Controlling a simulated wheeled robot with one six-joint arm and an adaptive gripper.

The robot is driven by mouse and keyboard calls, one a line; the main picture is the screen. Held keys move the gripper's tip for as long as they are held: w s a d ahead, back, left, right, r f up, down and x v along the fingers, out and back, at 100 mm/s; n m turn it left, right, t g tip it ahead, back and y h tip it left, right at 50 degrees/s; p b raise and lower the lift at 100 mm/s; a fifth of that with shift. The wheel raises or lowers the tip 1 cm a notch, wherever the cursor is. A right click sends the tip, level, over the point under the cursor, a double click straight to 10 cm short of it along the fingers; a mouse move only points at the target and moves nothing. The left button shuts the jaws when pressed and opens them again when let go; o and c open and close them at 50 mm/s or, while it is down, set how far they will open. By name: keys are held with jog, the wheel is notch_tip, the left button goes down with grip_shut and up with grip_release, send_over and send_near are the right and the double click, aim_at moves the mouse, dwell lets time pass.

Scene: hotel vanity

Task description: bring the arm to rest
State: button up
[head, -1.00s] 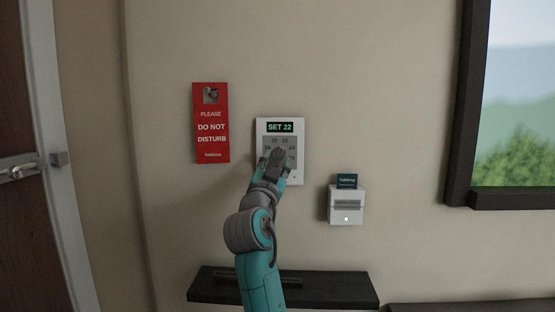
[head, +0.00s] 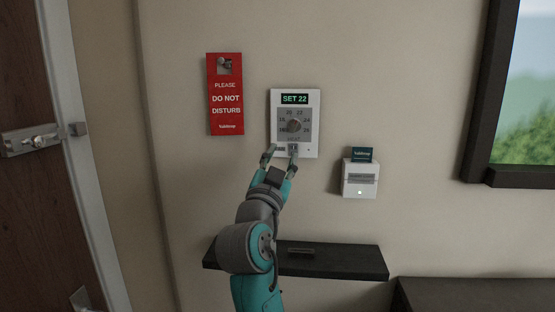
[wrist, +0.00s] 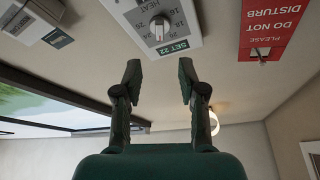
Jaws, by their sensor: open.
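My gripper (head: 281,152) is open and empty in the head view, just below the dial of the wall thermostat (head: 313,142). In the wrist view my gripper (wrist: 159,75) shows two spread fingers with nothing between them. The thermostat has a round dial (head: 295,126) and a green display reading SET 22. The thermostat also shows upside down at the top of the wrist view (wrist: 188,27), past the fingertips. I cannot tell from the head view how far the fingertips are from the wall.
A red do-not-disturb sign (head: 226,120) hangs left of the thermostat. A white card holder (head: 360,188) with a teal card (head: 362,155) is at its right.

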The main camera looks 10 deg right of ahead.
jog(key=s+f+n+y, duration=0.3)
jog(key=s+f, duration=0.1)
jog(key=f, duration=0.7)
jog(key=s+d+f+n+y, duration=0.1)
jog(key=s+f+n+y, duration=0.15)
jog(key=f, duration=0.85)
jog(key=s+f+n+y, duration=0.2)
jog(key=s+f+n, duration=0.15)
jog(key=f, duration=0.75)
jog(key=s+d+f+n+g+y, duration=0.1)
jog(key=s+f+g+y, duration=0.1)
jog(key=s+f, duration=0.9)
jog(key=s+d+f+n+g+y, duration=0.15)
jog(key=s+f, duration=0.35)
jog(key=s, duration=1.1)
jog(key=s+d+r, duration=0.1)
jog(key=s, duration=0.9)
jog(key=s+d+r+m+g+h, duration=0.1)
jog(key=s+r, duration=0.1)
jog(key=s, duration=0.8)
jog(key=shift+r, duration=0.2)
jog(key=shift+g, duration=0.25)
